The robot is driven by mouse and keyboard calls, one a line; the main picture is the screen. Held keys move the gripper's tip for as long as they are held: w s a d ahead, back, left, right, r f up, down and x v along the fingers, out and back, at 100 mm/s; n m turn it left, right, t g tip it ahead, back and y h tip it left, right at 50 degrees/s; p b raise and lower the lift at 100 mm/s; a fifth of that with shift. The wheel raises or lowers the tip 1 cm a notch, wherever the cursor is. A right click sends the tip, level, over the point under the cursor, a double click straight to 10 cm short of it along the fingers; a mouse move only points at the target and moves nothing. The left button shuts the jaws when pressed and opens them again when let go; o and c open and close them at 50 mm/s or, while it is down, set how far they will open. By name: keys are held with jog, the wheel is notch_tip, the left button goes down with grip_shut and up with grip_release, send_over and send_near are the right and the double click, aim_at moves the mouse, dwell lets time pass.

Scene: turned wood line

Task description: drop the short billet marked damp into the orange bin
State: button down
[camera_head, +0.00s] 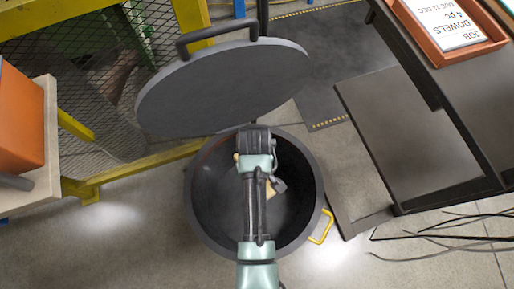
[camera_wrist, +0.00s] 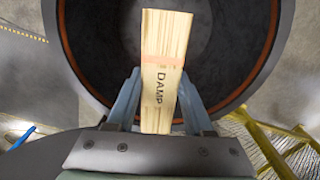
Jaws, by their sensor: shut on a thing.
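The short billet (camera_wrist: 165,45) is pale wood with the word DAMP on its face and a faint pinkish band. My gripper (camera_wrist: 160,80) is shut on it, with a finger on each side, and the billet sticks out past the fingertips. In the wrist view it is over the mouth of a dark round drum (camera_wrist: 76,45) with an orange ring inside its rim. In the head view my arm reaches over this drum (camera_head: 205,205) and mostly hides the gripper. An orange box (camera_head: 20,120), its inside not visible, stands on a pale bench at the left.
The drum's round grey lid (camera_head: 220,90) is raised behind it. A yellow-framed mesh guard (camera_head: 90,130) stands at the left. A dark table (camera_head: 465,110) with an orange tray (camera_head: 430,35) and job card is at the right. Thin dark rods (camera_head: 440,235) jut out at lower right.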

notch_tip(320, 180, down, 6)
jog(key=b, duration=0.5)
jog(key=shift+r+b, duration=0.15)
jog(key=shift+b, duration=0.25)
jog(key=shift+c, duration=1)
grip_release()
jog(key=shift+s, duration=0.1)
jog(key=shift+r, duration=0.1)
notch_tip(320, 180, up, 13)
jog(key=p, duration=0.3)
